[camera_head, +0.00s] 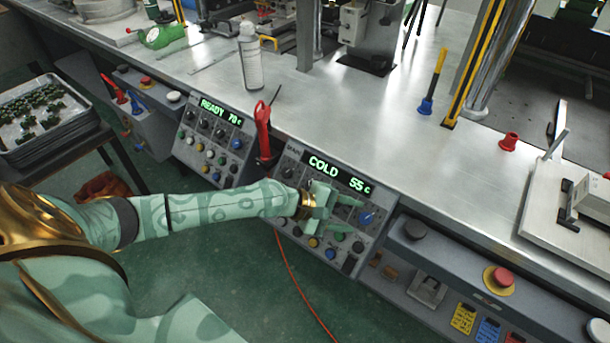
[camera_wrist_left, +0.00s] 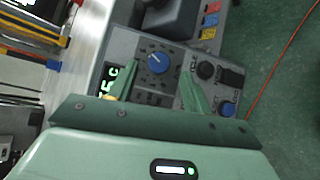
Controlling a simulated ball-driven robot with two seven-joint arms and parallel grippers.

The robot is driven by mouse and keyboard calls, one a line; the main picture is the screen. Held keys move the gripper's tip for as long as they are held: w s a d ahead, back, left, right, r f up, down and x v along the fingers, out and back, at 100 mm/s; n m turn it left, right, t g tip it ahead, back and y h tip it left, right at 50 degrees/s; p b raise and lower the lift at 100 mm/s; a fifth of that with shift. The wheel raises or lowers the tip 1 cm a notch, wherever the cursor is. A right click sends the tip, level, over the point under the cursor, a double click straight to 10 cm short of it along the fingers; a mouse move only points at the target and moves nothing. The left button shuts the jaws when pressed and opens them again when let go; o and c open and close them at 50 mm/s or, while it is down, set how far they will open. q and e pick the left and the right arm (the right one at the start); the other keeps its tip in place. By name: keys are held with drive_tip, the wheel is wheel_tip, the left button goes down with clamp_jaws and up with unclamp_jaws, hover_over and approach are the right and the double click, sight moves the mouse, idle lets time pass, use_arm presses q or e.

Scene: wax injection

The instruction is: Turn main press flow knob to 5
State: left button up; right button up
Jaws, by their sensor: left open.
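The control panel (camera_head: 338,186) has a lit display (camera_head: 338,174) reading "COLD 55 c". A blue knob (camera_head: 366,217) with a pale pointer line sits on its right side. In the wrist view this knob (camera_wrist_left: 158,62) lies ahead, between the lines of my two fingers. Its label and scale are too small to read. My left gripper (camera_head: 354,216) is open and empty in front of the panel, its fingers one above the other. The fingers hide some of the panel's buttons. I cannot tell whether they touch the knob. My right gripper is out of view.
A second panel (camera_head: 210,140) reading "READY 70 c" stands to the left. A red-handled tool (camera_head: 263,130) rises between the panels. A red emergency button (camera_head: 498,280) is on the right front. A spray bottle (camera_head: 250,58) stands on the metal bench (camera_head: 400,125).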

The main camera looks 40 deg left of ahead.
use_arm(q)
drive_tip(key=v, duration=1.3)
drive_tip(key=shift+s+a+r, duration=0.1)
